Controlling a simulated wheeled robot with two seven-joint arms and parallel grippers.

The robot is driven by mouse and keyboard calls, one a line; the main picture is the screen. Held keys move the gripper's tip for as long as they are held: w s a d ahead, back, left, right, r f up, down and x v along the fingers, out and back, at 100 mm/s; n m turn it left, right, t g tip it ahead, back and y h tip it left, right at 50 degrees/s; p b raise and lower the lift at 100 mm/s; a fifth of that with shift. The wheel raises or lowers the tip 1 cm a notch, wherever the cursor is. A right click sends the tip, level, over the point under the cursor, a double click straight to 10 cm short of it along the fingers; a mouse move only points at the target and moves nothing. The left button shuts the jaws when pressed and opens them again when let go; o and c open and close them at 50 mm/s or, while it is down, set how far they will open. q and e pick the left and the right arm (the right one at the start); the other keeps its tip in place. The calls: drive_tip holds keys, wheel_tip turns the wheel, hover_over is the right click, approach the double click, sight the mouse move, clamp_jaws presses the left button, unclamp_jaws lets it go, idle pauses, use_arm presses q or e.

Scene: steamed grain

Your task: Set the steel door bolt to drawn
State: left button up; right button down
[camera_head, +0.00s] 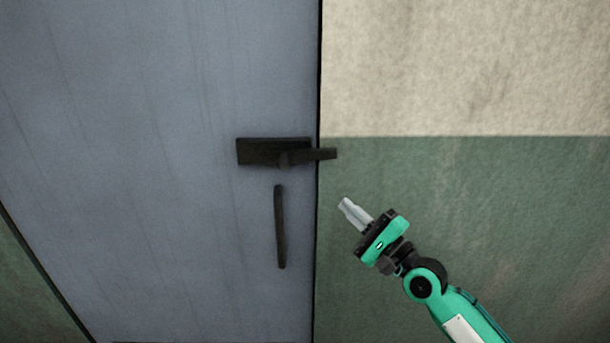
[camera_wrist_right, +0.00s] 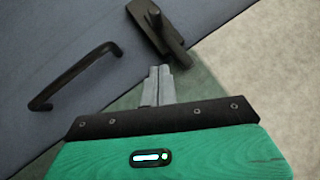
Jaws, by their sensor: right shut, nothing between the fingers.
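The steel door bolt is dark, on a dark plate (camera_head: 258,152) near the right edge of the blue-grey door (camera_head: 150,150). Its bar (camera_head: 322,154) lies level and reaches past the door edge over the wall. In the right wrist view the bolt (camera_wrist_right: 158,28) is at the top, just beyond my fingertips. My right gripper (camera_head: 346,204) is shut and empty, in front of the green wall, below and to the right of the bar, apart from it. It also shows in the right wrist view (camera_wrist_right: 159,72). My left gripper is not in view.
A dark upright pull handle (camera_head: 280,227) is on the door below the bolt; it also shows in the right wrist view (camera_wrist_right: 75,72). The wall to the right is cream above and green (camera_head: 500,220) below. The space around my right gripper looks free.

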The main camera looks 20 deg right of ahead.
drive_tip(key=p, duration=0.4)
approach(302, 159)
drive_tip(key=w+a, duration=0.2)
drive_tip(key=w, duration=0.1)
drive_tip(key=a+r+p, duration=0.1)
drive_tip(key=w+a+r+p, duration=0.1)
drive_tip(key=a+p, duration=0.1)
drive_tip(key=shift+a+r, duration=0.1)
drive_tip(key=shift+a, duration=0.2)
drive_tip(key=shift+w, duration=0.1)
drive_tip(key=shift+a, duration=0.1)
